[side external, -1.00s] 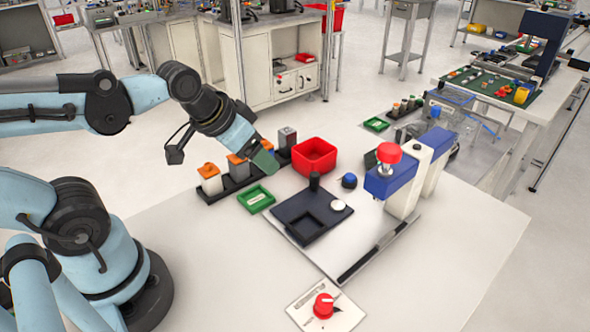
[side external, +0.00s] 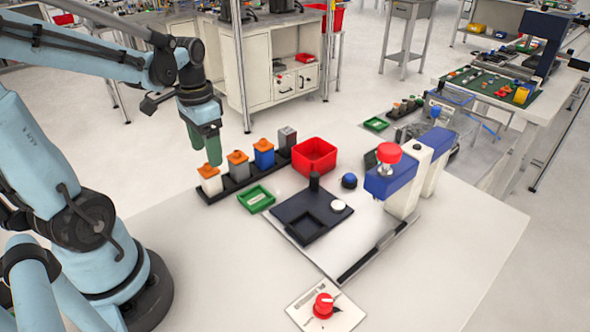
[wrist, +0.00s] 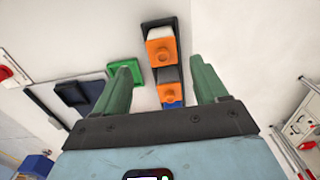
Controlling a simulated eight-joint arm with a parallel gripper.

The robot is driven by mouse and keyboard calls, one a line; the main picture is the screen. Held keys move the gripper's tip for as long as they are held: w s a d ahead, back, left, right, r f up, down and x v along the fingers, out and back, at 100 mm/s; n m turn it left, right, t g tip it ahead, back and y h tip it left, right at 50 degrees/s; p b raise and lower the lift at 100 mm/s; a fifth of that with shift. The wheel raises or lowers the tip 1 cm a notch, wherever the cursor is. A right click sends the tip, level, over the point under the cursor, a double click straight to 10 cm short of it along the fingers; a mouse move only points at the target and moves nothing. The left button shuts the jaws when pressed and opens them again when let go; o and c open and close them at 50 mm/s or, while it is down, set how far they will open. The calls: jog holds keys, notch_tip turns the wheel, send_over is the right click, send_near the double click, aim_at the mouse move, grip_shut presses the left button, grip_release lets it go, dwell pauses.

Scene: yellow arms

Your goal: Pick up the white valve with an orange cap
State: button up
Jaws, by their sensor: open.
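The white valve with an orange cap (side external: 210,182) stands upright at the near left end of a black rack (side external: 231,186). In the wrist view, this valve (wrist: 162,48) shows its orange cap from above, just beyond the fingertips. My gripper (side external: 205,155) points down with green fingers, just above and slightly behind the valve in the side view. In the wrist view, my gripper (wrist: 159,66) is open, with nothing between its fingers; the valve lies ahead of the gap.
A grey valve with an orange cap (side external: 238,164), a blue valve (side external: 263,153) and a grey block (side external: 287,138) share the rack. A green tray (side external: 256,199), red bin (side external: 315,158) and dark fixture (side external: 310,215) stand to the right.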

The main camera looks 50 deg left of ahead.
aim_at(207, 164)
jog(key=shift+s+a+f, duration=0.1)
jog(key=shift+f, duration=1.95)
jog(key=shift+s+a+f, duration=0.1)
jog(key=shift+f, duration=1.9)
jog(key=shift+c, duration=0.3)
jog(key=c, duration=1)
jog(key=shift+r, duration=0.15)
jog(key=shift+c, duration=0.2)
